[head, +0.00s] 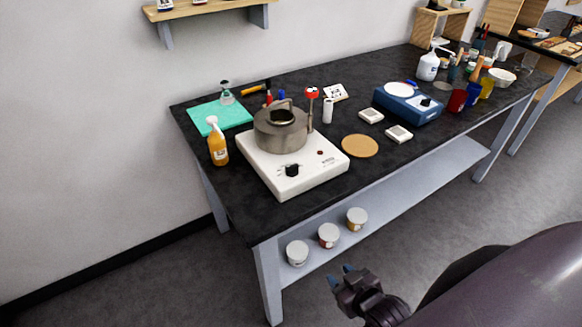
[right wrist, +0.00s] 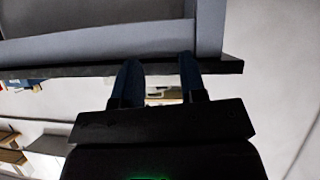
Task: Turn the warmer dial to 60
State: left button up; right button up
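A white box-shaped warmer (head: 262,168) stands on the black worktop near its front left edge. A metal kettle (head: 280,132) sits on the warmer. My right gripper (head: 341,276) is low in front of the table, below the worktop and apart from the dial. Its two blue-tipped fingers are spread and empty, as the right wrist view (right wrist: 160,72) also shows. My left gripper is out of view.
An orange spray bottle (head: 218,145) stands left of the warmer, near a green mat (head: 205,116). A cork disc (head: 360,146) lies to its right. A blue device (head: 424,117) with a dark knob stands farther right. Tubs (head: 328,235) fill part of the lower shelf.

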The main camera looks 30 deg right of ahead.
jog(key=w+a+r+n+t+y+b, duration=0.25)
jog(key=w+a+r+n+y, duration=0.2)
jog(key=w+r+n, duration=0.3)
jog(key=w+a+r+n+t+y+b, duration=0.1)
jog(key=w+a+r+n+t+y, duration=0.3)
jog(key=w+r+n, duration=0.35)
jog(key=w+a+r+n+g+y+b, duration=0.25)
jog(key=a+r+n+g+y, duration=0.3)
jog(key=n+y, duration=0.55)
notch_tip(320, 180, up, 2)
jog(key=n+g+h+b, duration=0.7)
jog(key=n+g+h, duration=0.6)
jog(key=n+h, duration=0.9)
send_over(289, 166)
jog(key=n+y, duration=0.3)
notch_tip(289, 166, down, 9)
jog(key=shift+s+f+b, duration=0.1)
jog(key=shift+f+b, duration=0.1)
jog(key=shift+b, duration=0.25)
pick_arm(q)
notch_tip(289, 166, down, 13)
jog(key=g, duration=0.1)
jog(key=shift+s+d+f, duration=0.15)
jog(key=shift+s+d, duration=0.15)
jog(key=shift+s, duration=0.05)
